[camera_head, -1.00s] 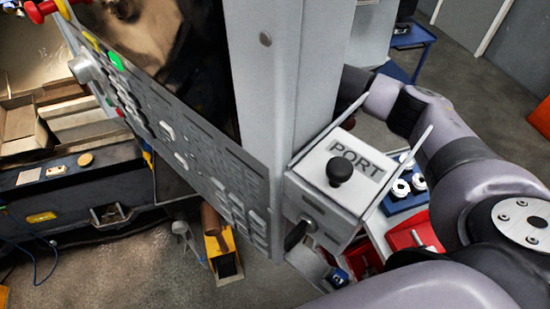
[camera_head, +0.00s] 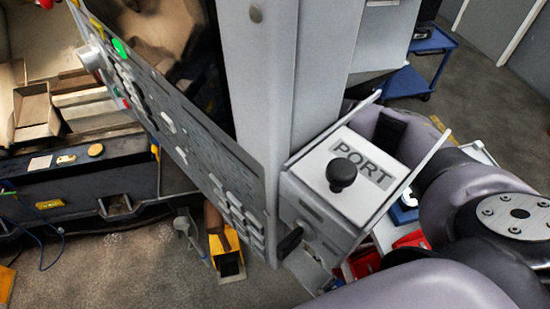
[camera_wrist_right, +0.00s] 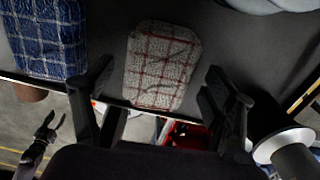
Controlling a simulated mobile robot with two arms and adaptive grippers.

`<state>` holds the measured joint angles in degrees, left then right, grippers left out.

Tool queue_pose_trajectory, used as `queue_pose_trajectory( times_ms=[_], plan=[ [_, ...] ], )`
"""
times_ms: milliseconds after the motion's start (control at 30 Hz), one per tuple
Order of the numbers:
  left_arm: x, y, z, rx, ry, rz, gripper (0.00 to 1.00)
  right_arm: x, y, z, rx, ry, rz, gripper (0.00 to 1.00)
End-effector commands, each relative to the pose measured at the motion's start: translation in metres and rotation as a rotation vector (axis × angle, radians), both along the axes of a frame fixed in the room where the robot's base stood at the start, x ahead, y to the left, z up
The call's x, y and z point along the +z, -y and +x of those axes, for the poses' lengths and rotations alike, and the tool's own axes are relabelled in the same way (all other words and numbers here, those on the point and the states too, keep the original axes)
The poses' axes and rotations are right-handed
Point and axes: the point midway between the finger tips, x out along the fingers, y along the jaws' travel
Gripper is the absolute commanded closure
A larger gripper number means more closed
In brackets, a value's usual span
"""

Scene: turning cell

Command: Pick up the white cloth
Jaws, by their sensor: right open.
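The white cloth (camera_wrist_right: 162,65) has a red check pattern and lies flat on a dark surface in the right wrist view. My right gripper (camera_wrist_right: 158,82) is open and empty, with one finger on each side of the cloth's near part in the picture. I cannot tell how high it is above the cloth. In the head view my right arm shows at the right, but its gripper and the cloth are hidden. A dark two-fingered shape at the lower left of the wrist view looks like my left gripper (camera_wrist_right: 53,122), with its fingers apart and empty.
A blue checked cloth (camera_wrist_right: 45,40) lies left of the white one. A white round-flanged object (camera_wrist_right: 285,145) stands at the lower right. In the head view, a control panel (camera_head: 180,130) and a PORT box (camera_head: 335,200) stand close to my right arm.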

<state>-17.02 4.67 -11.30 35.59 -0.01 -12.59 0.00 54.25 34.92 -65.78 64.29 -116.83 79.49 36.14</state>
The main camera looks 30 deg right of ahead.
Motion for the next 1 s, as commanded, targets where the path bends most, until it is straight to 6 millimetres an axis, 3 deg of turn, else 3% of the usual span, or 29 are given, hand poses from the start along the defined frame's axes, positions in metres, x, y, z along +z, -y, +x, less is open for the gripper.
queue_pose_trajectory(
  times_ms=[133,900,1000],
  plan=[
    [0.0011,0.0054,-0.0007,0.000,-0.001,-0.006,0.60,0.0017,-0.0001,0.0003,0.000,0.001,0.001,0.22],
    [0.0009,0.0017,-0.0041,-0.003,-0.006,-0.002,0.60,0.0018,0.0001,0.0002,0.000,0.000,0.000,0.73],
    [0.0009,0.0016,-0.0040,-0.003,-0.006,-0.002,0.60,0.0019,0.0002,0.0003,0.000,0.000,0.000,0.73]
  ],
)
